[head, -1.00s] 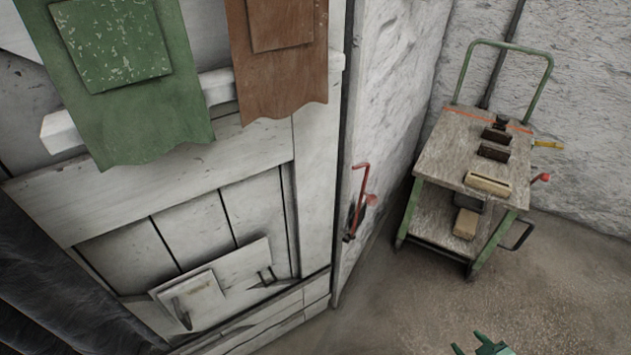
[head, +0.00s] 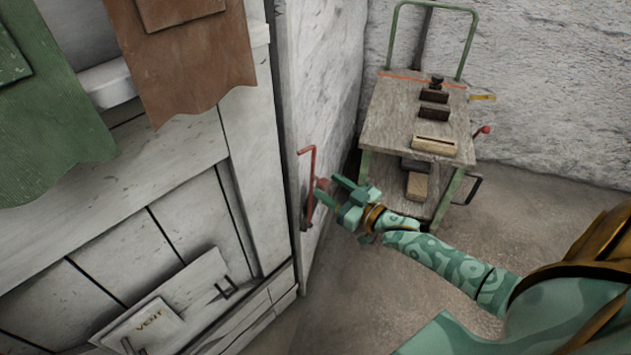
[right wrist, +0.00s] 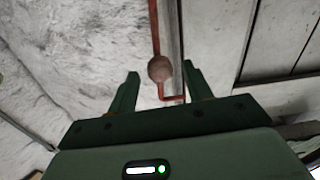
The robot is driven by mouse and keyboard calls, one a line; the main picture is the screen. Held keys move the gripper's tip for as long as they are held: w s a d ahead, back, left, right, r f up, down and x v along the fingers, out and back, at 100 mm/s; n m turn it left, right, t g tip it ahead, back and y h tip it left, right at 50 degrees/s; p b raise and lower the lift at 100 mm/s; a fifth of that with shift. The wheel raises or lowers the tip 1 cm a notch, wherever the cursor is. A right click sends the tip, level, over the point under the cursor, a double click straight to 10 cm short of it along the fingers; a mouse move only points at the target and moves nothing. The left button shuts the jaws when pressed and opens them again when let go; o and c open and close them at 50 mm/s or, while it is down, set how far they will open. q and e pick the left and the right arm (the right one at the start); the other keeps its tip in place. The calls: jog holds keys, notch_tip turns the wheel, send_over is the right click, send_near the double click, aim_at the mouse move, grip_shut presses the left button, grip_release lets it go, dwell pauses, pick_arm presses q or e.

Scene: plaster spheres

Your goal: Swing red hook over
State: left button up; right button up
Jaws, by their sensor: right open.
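The red hook (head: 314,164) is a thin bent rod on the narrow side of the white wooden panelling, and its red ball knob (head: 322,184) sticks out near its middle. My right gripper (head: 334,190) is open and empty, just right of the knob. In the right wrist view the red hook (right wrist: 154,28) runs down from the top edge, with the round knob (right wrist: 160,69) lined up between my open fingertips (right wrist: 161,75). I cannot tell whether the fingers touch it. My left gripper is out of view.
A wooden-topped cart (head: 390,115) with a green frame and several small blocks stands behind my right arm. White panelling (head: 240,190) with brown cloth (head: 185,60) and green cloth (head: 50,130) fills the left. The floor (head: 545,215) right of the cart is clear.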

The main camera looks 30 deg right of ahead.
aim_at(317, 179)
jog(key=b+x, duration=0.1)
jog(key=x, duration=0.4)
jog(key=shift+w, duration=0.1)
grip_shut()
jog(key=shift+a, duration=0.1)
jog(key=shift+a, duration=0.1)
